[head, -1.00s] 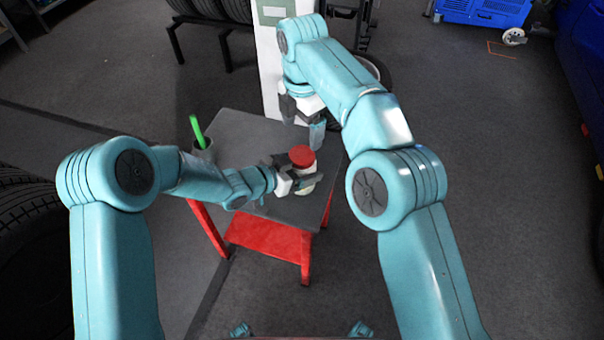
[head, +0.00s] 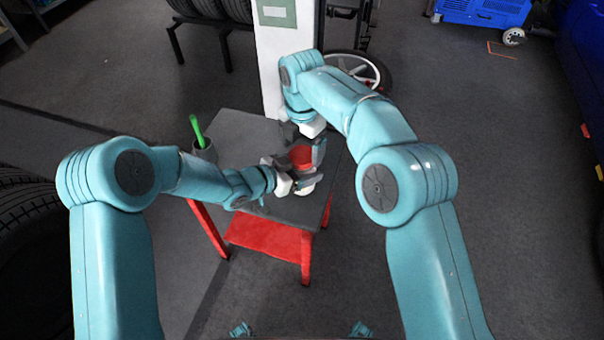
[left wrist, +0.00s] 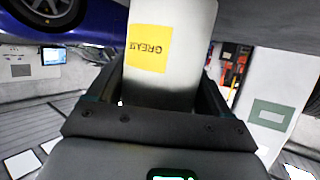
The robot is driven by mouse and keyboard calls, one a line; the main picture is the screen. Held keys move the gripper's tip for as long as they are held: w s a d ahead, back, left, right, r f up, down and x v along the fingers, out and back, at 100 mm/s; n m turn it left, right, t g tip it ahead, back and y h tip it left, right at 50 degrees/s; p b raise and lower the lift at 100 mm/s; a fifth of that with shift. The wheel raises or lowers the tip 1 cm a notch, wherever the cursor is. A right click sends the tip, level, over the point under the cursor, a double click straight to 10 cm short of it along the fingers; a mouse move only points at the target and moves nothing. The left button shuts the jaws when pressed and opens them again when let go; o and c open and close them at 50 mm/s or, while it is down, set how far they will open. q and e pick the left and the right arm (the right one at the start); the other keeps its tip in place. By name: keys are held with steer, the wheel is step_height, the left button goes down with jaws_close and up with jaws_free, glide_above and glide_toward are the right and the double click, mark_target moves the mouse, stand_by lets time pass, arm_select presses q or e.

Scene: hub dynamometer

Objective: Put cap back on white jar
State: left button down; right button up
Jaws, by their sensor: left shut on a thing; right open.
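The white jar (head: 305,187) stands upright at the right part of the small table. In the left wrist view the jar (left wrist: 176,80) shows a yellow label and sits between my left fingers. My left gripper (head: 296,181) is shut on it from the left. The red cap (head: 301,156) is at the top of the jar; whether it is fully seated cannot be told. My right gripper (head: 304,152) is open, pointing down, with its fingers on either side of the cap. The jar is partly hidden by my left fingers.
The small table (head: 238,125) has a grey top and red legs with a lower red shelf (head: 262,245). A white post (head: 271,80) rises behind the table.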

steer(key=shift+f, duration=0.8)
steer(key=c, duration=1.1)
steer(key=m, duration=0.9)
steer(key=shift+m, duration=0.4)
